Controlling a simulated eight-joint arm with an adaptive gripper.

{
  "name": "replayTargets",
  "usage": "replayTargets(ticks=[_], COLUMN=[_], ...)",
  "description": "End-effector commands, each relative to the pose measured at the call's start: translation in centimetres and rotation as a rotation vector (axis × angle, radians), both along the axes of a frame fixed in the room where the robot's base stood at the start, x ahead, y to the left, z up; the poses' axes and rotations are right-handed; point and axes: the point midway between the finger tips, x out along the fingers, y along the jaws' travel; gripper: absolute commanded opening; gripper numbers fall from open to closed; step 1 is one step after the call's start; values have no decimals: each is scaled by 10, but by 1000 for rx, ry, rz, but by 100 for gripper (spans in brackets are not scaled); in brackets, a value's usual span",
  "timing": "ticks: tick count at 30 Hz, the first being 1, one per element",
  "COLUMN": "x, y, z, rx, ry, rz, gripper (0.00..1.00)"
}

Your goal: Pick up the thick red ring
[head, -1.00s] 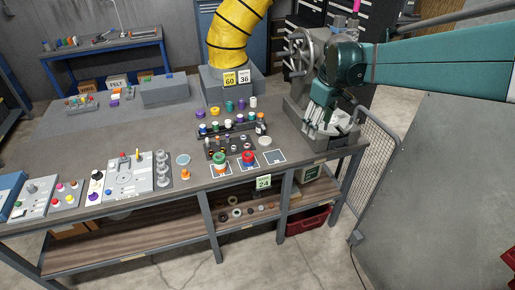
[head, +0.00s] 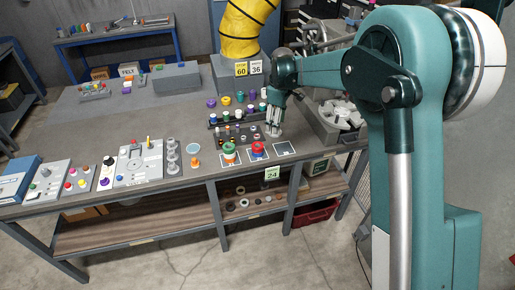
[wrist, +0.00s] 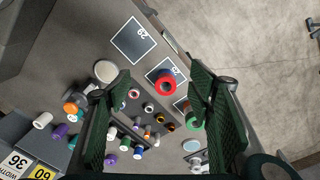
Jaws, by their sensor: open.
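The thick red ring (head: 258,148) stands near the front edge of the bench, on a numbered square marker, with a blue part showing at it. In the wrist view the red ring (wrist: 167,88) appears between my two fingers but farther off, with a purple-blue part in its middle. My gripper (head: 274,131) points down just behind and to the right of the ring, above the bench. In the wrist view my gripper (wrist: 162,78) has its fingers wide apart, with nothing held between them. The ring's lower side is hidden.
A green-and-white ring piece (head: 230,151) stands just left of the red ring. A rack (head: 237,134) with several small parts is behind.

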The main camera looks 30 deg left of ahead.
Motion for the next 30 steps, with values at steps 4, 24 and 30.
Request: replayTargets(ticks=[4, 24, 30], x=[-3, -15, -15], y=[34, 89, 89], z=[-29, -81, -82], rx=[-17, -46, -46], ry=[18, 50, 49], rz=[68, 194, 193], gripper=[52, 52, 52])
